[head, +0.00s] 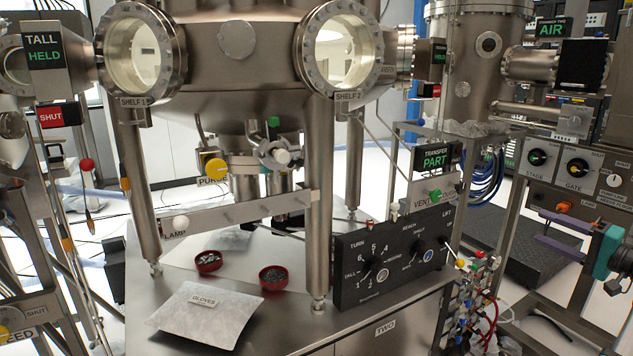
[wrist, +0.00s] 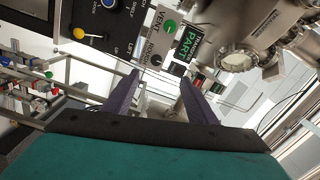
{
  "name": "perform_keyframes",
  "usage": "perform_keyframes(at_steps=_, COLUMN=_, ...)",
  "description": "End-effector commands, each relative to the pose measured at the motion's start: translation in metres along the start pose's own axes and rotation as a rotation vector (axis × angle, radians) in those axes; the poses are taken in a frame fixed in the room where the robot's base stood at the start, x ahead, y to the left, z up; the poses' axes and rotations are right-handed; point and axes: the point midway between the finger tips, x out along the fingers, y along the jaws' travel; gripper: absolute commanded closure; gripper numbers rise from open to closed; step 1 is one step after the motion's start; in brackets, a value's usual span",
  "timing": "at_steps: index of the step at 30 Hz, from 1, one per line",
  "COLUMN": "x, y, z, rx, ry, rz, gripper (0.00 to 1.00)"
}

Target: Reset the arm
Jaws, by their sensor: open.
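My gripper (head: 539,225) is at the right edge of the head view, its purple fingers pointing left from a teal body. In the wrist view my gripper (wrist: 159,77) shows two purple fingers spread apart with nothing between them. It hangs in free air, right of the black control panel (head: 392,262) and in front of the stage and gate panel (head: 571,172). The rest of my arm is mostly out of view.
A steel chamber with two round windows stands over a bench (head: 290,325). On the bench are a gloves packet (head: 206,314) and two red dishes, one (head: 208,261) left of the other (head: 273,277). Cables and coloured valves (head: 480,290) hang beside the bench.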

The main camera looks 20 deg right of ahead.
Motion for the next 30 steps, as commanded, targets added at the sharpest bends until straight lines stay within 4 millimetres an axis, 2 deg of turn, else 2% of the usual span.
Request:
perform_keyframes(at_steps=4, x=0.001, y=0.001, z=0.000, rx=0.001, ry=-0.001, rz=0.001, gripper=0.48)
perform_keyframes(at_steps=11, x=0.020, y=0.021, z=0.013, rx=0.023, ry=-0.026, rz=0.034, gripper=0.48)
perform_keyframes(at_steps=19, x=0.052, y=0.053, z=0.037, rx=0.057, ry=-0.072, rz=0.090, gripper=0.48)
perform_keyframes(at_steps=23, x=0.074, y=0.076, z=0.057, rx=0.078, ry=-0.108, rz=0.132, gripper=0.48)
perform_keyframes(at_steps=26, x=0.095, y=0.099, z=0.080, rx=0.098, ry=-0.146, rz=0.175, gripper=0.48)
perform_keyframes(at_steps=30, x=0.129, y=0.139, z=0.125, rx=0.128, ry=-0.218, rz=0.257, gripper=0.48)
